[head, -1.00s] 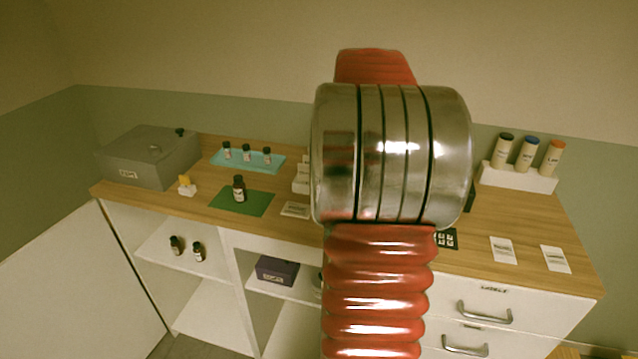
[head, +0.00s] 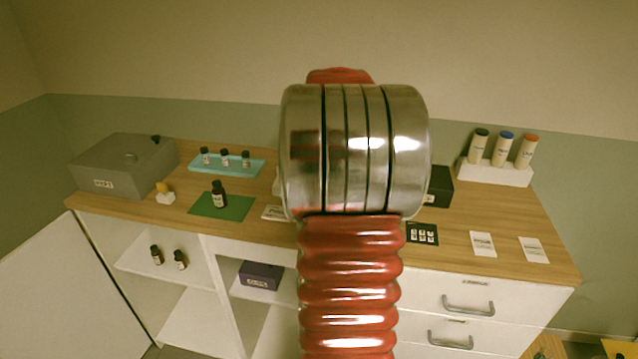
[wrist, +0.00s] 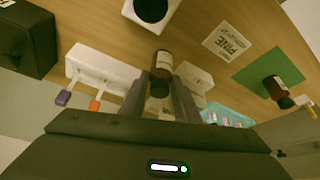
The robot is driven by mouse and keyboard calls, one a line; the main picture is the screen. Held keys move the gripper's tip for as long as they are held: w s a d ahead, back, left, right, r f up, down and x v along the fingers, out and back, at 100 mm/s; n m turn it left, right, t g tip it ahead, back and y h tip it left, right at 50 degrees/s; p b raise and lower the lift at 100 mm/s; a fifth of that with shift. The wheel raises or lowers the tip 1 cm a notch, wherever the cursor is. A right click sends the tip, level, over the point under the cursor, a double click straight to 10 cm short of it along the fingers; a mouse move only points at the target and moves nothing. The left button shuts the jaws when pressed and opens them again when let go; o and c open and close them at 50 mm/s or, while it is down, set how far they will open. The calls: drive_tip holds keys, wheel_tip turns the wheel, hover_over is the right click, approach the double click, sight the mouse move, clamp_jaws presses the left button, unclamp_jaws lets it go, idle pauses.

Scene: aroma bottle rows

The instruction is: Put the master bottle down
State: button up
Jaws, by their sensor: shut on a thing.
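In the wrist view my gripper (wrist: 162,84) is shut on a small brown bottle with a pale label, the master bottle (wrist: 162,62). It is held between the two dark fingers over the wooden counter; I cannot tell whether its base touches the wood. In the head view my arm hides the gripper and this bottle. Another dark bottle (head: 219,195) stands on a green mat (head: 240,207), left of my arm; it also shows at the right of the wrist view (wrist: 277,91).
A teal tray (head: 207,168) with small bottles and a grey box (head: 120,165) are at the left. A black box (head: 439,187) and a white rack (head: 495,172) with three tubes stand right of my arm. Label cards (head: 483,243) lie near the front right.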

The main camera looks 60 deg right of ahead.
drive_tip(key=shift+f, duration=1.85)
drive_tip(key=o, duration=1)
drive_tip(key=shift+o, duration=0.2)
drive_tip(key=shift+r, duration=0.1)
drive_tip(key=v, duration=1.2)
